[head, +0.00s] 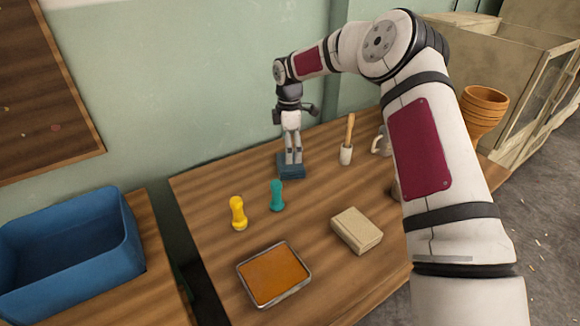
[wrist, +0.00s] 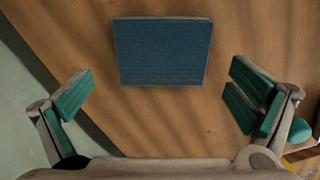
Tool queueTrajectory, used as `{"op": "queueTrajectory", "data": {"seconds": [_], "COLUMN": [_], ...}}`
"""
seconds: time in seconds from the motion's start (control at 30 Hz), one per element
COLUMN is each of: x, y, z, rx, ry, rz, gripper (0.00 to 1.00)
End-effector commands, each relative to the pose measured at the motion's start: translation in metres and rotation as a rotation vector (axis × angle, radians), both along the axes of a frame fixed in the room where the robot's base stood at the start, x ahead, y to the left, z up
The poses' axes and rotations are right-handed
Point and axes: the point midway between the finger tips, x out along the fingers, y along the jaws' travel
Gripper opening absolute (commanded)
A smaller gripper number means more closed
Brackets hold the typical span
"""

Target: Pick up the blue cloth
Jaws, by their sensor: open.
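The blue cloth (head: 292,172) is a folded, dark blue block lying flat on the wooden table near the wall. In the wrist view the cloth (wrist: 162,52) shows whole at the top middle, ahead of the fingers. My gripper (head: 293,160) points down above the cloth in the head view, its fingers hiding part of it. In the wrist view my gripper (wrist: 158,98) is open, with green-padded fingers wide apart on the left and right. Nothing is between the pads. I cannot tell the exact height of the fingertips over the cloth.
A teal shaker-like object (head: 277,196) and a yellow one (head: 238,213) stand in front of the cloth. A blue bin (head: 128,235) stands left.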

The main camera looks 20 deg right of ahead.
Motion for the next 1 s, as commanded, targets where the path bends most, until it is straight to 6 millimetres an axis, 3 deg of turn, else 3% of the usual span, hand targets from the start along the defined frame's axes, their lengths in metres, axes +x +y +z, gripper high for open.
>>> {"op": "queueTrajectory", "data": {"seconds": [0.4, 0.63, 0.67, 0.8, 0.9, 1.0], "x": [-0.003, -0.003, -0.003, -0.003, -0.003, -0.003], "y": [-0.002, -0.002, -0.002, -0.002, -0.002, -0.002], "z": [-0.049, -0.051, -0.051, -0.051, -0.051, -0.051], "rx": [0.000, 0.000, 0.000, 0.000, 0.000, 0.000], "ry": [0.002, -0.001, 0.000, 0.000, 0.000, 0.000], "rz": [0.000, 0.000, 0.000, 0.000, 0.000, 0.000], "gripper": [1.00, 1.00, 0.98, 0.66, 0.59, 0.59]}}
